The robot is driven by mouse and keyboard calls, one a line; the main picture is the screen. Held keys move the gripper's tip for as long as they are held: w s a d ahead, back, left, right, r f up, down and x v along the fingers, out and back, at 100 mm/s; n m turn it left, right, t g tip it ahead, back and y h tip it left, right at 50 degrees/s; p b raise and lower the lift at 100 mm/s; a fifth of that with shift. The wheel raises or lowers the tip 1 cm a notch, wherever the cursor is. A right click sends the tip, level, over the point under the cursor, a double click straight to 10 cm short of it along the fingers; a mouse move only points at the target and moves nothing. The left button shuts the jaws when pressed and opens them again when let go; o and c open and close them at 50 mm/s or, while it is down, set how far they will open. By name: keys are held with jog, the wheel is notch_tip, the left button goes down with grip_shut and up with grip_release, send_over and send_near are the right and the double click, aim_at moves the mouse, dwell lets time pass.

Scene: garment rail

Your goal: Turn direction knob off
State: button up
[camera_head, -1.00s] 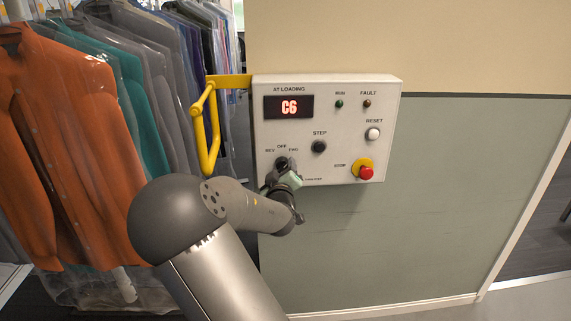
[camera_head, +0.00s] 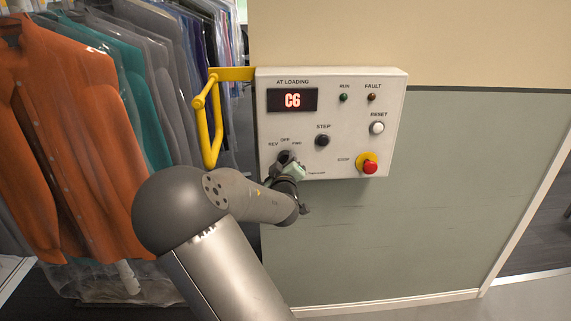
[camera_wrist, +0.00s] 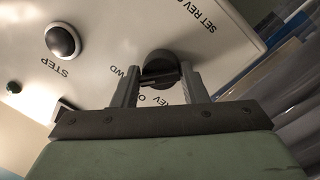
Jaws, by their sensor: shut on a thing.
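The direction knob (camera_head: 285,156) is a round black knob at the lower left of the grey control panel, under the labels REV, OFF and FWD. My gripper (camera_head: 281,166) reaches it from below and partly covers it. In the wrist view, my gripper (camera_wrist: 160,78) has its two grey fingers on either side of the knob (camera_wrist: 158,60), shut on its dark raised grip. The FWD and OFF labels are partly hidden by the fingers. I cannot tell which label the knob points to. The display (camera_head: 292,100) reads C6.
The STEP button (camera_head: 322,140), white RESET button (camera_head: 377,127) and red STOP button (camera_head: 370,167) are on the same panel (camera_head: 345,110). A yellow bar (camera_head: 215,130) stands left of it. Bagged garments (camera_head: 80,150) hang at the left. The wall below is clear.

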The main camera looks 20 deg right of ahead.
jog(key=shift+f+n+t+b, duration=0.2)
jog(key=shift+n+b, duration=0.55)
jog(key=shift+n, duration=1.1)
jog(key=shift+f+n+t+b, duration=0.15)
jog(key=shift+n+b, duration=0.6)
jog(key=shift+n, duration=1.1)
jog(key=shift+r, duration=0.1)
jog(key=o, duration=0.9)
jog(key=shift+r, duration=0.1)
